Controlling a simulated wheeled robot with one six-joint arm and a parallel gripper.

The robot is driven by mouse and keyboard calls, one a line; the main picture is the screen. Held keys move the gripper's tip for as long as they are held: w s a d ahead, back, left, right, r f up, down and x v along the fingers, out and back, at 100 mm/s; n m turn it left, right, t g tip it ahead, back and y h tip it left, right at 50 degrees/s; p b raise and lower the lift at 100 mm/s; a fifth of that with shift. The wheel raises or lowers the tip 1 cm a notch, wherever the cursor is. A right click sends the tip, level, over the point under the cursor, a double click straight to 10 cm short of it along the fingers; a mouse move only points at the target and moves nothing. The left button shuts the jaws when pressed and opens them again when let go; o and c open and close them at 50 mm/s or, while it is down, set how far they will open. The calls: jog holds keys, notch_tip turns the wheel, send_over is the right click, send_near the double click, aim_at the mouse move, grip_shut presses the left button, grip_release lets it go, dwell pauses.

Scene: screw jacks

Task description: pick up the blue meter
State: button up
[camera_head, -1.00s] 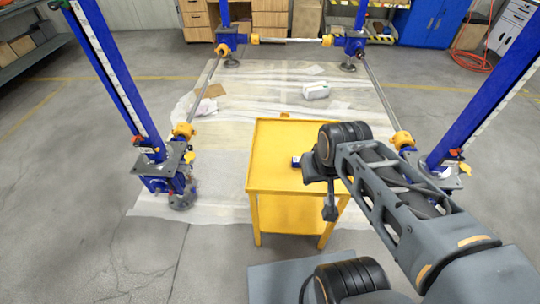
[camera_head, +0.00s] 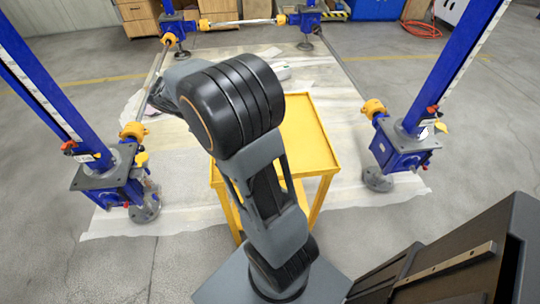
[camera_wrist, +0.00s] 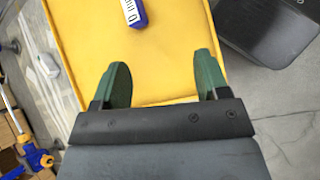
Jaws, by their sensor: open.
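The blue meter (camera_wrist: 139,18) lies on the yellow table (camera_wrist: 180,55) and shows at the top edge of the wrist view, partly cut off. It is a small blue body with a white label bearing dark marks. My gripper (camera_wrist: 163,82) is open and empty, with its two green fingers apart over the table. The meter lies beyond the fingertips, slightly left of the middle between them, and is not touched. In the head view the yellow table (camera_head: 318,150) is partly covered by my arm, which hides the meter and the gripper.
Blue screw jacks stand at the left (camera_head: 105,175) and right (camera_head: 405,140) of the table, with more at the back, linked by rods. A white sheet (camera_head: 180,200) covers the floor. A red hose (camera_head: 421,29) lies at the back right.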

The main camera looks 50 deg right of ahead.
jog(key=w+d+f+n+g+h+b, duration=0.1)
jog(key=d+f, duration=0.1)
jog(key=f, duration=0.1)
jog(key=w+d+f+g+h+b, duration=0.1)
jog(key=d+f+b, duration=0.1)
jog(key=f, duration=0.1)
jog(key=w+d+f+n+g+h+b, duration=0.1)
jog(key=w+d+f, duration=0.1)
jog(key=f, duration=0.1)
jog(key=shift+d+f+n+g+b, duration=0.3)
jog(key=shift+d+f+g+b, duration=0.05)
jog(key=shift+g+b, duration=0.05)
jog(key=b+x, duration=0.1)
jog(key=x, duration=0.6)
jog(key=shift+s+d, duration=0.1)
jog(key=shift+d, duration=0.25)
jog(key=shift+b+x, duration=1.05)
jog(key=shift+x, duration=2)
jog(key=shift+r, duration=0.15)
jog(key=c, duration=1.1)
